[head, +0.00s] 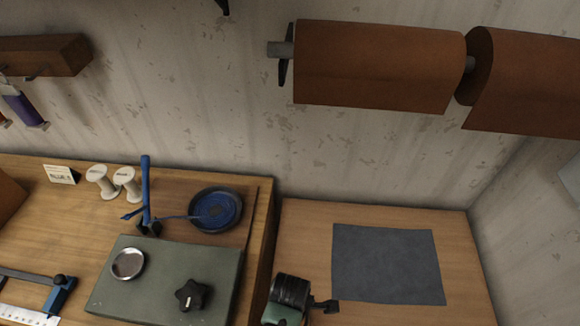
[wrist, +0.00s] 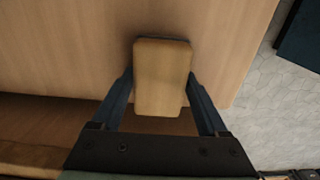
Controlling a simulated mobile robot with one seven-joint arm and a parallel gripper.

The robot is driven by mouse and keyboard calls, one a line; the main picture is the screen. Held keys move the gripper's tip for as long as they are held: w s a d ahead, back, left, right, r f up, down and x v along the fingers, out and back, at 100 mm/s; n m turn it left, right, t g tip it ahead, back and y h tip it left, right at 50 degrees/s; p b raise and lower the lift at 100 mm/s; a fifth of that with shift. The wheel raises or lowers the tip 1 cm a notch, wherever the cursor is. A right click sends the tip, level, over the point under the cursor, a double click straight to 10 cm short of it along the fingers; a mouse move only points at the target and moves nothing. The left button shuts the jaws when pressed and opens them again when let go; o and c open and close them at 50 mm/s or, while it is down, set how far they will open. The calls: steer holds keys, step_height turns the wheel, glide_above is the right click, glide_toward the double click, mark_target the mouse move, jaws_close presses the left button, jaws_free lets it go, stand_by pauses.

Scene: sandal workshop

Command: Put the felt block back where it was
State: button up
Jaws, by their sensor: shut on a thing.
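In the wrist view, my gripper (wrist: 161,80) is shut on a pale tan block with rounded corners, which I take to be the felt block (wrist: 161,92). One dark blue finger is on each side of it. The block is over a plain wooden surface, with a soft shadow around its far end. I cannot tell whether it touches the wood. The block cannot be made out in the head view.
The bench (head: 262,180) holds a green mat (head: 160,295) with a round tin and a black knob, a blue dish (head: 215,210), white spools and a blue clamp. A lower wooden top (head: 400,215) carries a grey sheet (head: 388,265). Leather rolls (head: 380,65) hang above.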

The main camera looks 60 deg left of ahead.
steer(key=o, duration=1.2)
steer(key=shift+f, duration=0.1)
step_height(320, 180, up, 12)
steer(key=w+a+r+m+t+y, duration=0.3)
steer(key=w+r+m+t, duration=0.25)
steer(key=w+r, duration=0.7)
steer(key=w+d+r+m+t+y, duration=0.1)
steer(key=w+d+r+m+t, duration=0.25)
steer(key=w+r, duration=0.45)
steer(key=w+d+r+m+t, duration=0.2)
steer(key=w+r+m+t, duration=0.3)
steer(key=r, duration=0.7)
steer(key=s+d+r+m+t+h, duration=0.1)
steer(key=d+r+m+t, duration=0.35)
steer(key=r, duration=0.65)
steer(key=s+d+r+m+t, duration=0.1)
steer(key=d+r+m+t, duration=0.3)
steer(key=r, duration=0.7)
steer(key=s+d+r+m+t+h, duration=0.1)
steer(key=s+d+r+m+t, duration=0.1)
steer(key=r, duration=0.4)
steer(key=s+d+r+m+t+h, duration=0.2)
steer(key=s+d+r+m+t, duration=0.1)
steer(key=s+d+r, duration=0.2)
step_height(320, 180, up, 2)
steer(key=shift+s+r, duration=0.15)
steer(key=shift+s, duration=0.8)
